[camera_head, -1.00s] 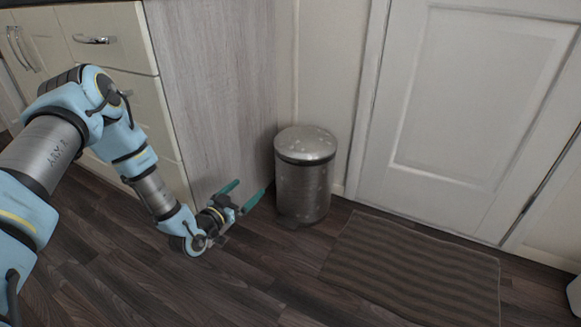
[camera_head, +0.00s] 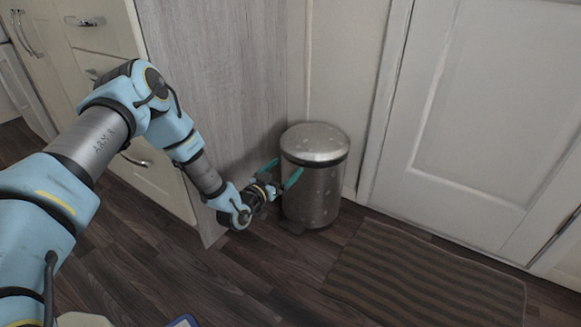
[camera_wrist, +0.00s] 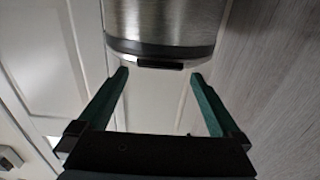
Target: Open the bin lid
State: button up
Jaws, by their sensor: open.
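The bin (camera_head: 310,190) is a brushed-metal cylinder standing on the floor in the corner. Its domed metal lid (camera_head: 315,140) is shut, with a dark band beneath it. My gripper (camera_head: 283,172) is open and low, at the bin's left front side, fingers pointing towards it. In the wrist view, the bin (camera_wrist: 165,20) fills the top middle, with a dark band and a small black tab (camera_wrist: 160,65) on its edge. The green fingertips (camera_wrist: 160,76) are spread on both sides of that tab, with nothing between them. Whether they touch the bin cannot be told.
A grey wood-grain panel (camera_head: 215,80) of the cabinet stands close on the left of the bin. A white door (camera_head: 480,120) is on the right. A striped mat (camera_head: 425,275) lies before the door. The dark wooden floor in front is mostly clear.

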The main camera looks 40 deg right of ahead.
jog(key=x, duration=0.3)
jog(key=shift+d+b, duration=0.2)
jog(key=shift+b, duration=0.1)
grip_shut()
dwell(0.7)
